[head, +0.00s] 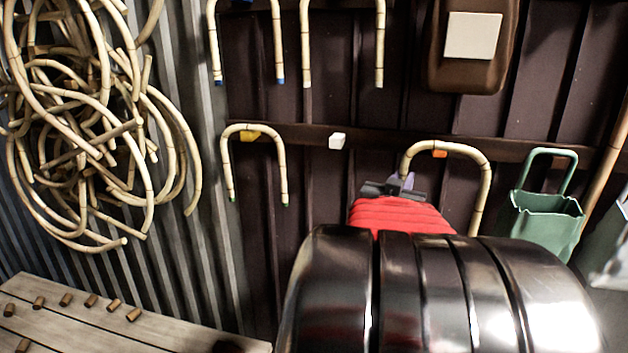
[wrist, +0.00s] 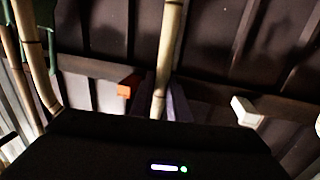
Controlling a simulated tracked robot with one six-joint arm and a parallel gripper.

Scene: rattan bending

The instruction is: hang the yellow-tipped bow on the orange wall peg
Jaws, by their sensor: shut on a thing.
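The bow (head: 478,165) is a pale rattan arch on the right of the head view. Its curved top passes just above the orange wall peg (head: 439,154), which shows under the arch. I cannot tell whether the rattan rests on the peg. My gripper (head: 402,186) is shut on the bow's left leg, below the bend. The lower ends are hidden behind my arm, so no yellow tip shows. In the wrist view one leg (wrist: 170,45) runs between my fingers (wrist: 175,105), the other leg (wrist: 27,50) is at the left, and the orange peg (wrist: 127,85) lies between them.
A green-tipped bow (head: 284,165) hangs on a yellow peg (head: 250,136). A white peg (head: 337,141) is bare. Two bows hang above, one blue-tipped (head: 278,40). A green basket (head: 541,218) is close on the right, a brown case (head: 472,75) above. Tangled rattan (head: 70,60) hangs left.

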